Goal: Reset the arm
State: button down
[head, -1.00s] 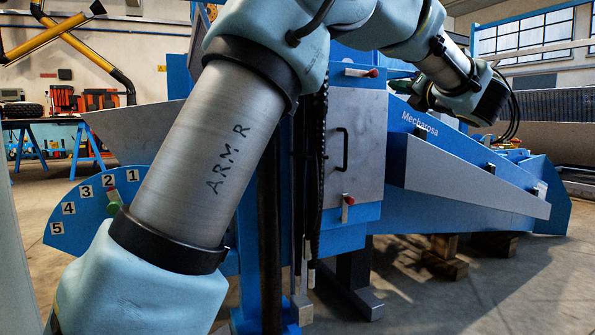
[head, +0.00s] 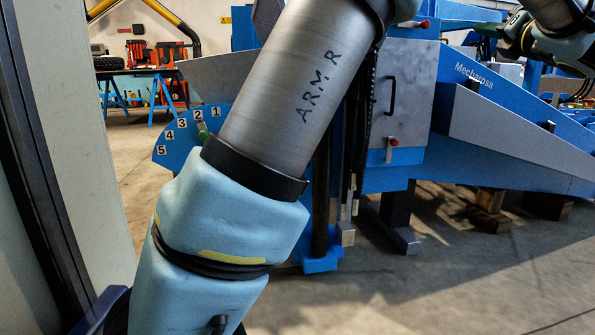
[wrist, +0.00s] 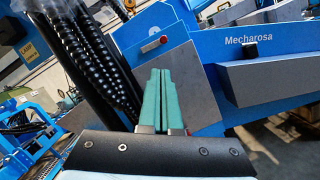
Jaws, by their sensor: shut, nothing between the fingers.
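My arm (head: 295,95), marked "ARM R", crosses the head view from bottom left up to the top. Its far end leaves the top edge, and one of my arm's joints shows at the top right. My gripper (wrist: 159,72) is in the wrist view, its two green fingers side by side and closed with nothing between them. Behind the fingers is the grey door (wrist: 188,88) of the blue machine, and the fingers overlap it in the picture. I cannot tell how far apart they are. The fingers do not show in the head view.
The blue "Mecharosa" machine (head: 500,140) stands close behind my arm. Its numbered dial plate (head: 177,138) is left of the arm, and the door's handle (head: 391,97) is right of it. Black hoses (wrist: 95,60) hang beside the gripper. Open floor (head: 470,285) lies at the lower right.

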jog(key=w+a+f+m+g+h+p, duration=0.2)
jog(key=w+a+m+h+p, duration=0.45)
jog(key=w+m, duration=0.55)
jog(key=s+a+f+m+g+p, duration=0.2)
jog(key=a+f+m+g+p, duration=0.35)
jog(key=a+f+m, duration=0.5)
jog(key=s+a+f+m+g+y+p, duration=0.1)
jog(key=s+a+f+m+g+p, duration=0.2)
jog(key=a, duration=0.5)
jog(key=s+a+f+m+g+y, duration=0.2)
jog(key=s+a+f+g, duration=0.15)
jog(key=s+a, duration=0.35)
jog(key=s+a+f+m+g+y+p, duration=0.1)
jog(key=s+a+f+m+g+p, duration=0.15)
jog(key=s+a, duration=0.45)
jog(key=s+a+f+m+g+y+p, duration=0.1)
jog(key=s+a+g+p, duration=0.15)
jog(key=s+a, duration=0.5)
notch_tip(320, 180, up, 37)
jog(key=d+p, duration=0.1)
jog(key=p, duration=3.5)
jog(key=shift+w+d+f, duration=0.15)
jog(key=shift+w, duration=0.2)
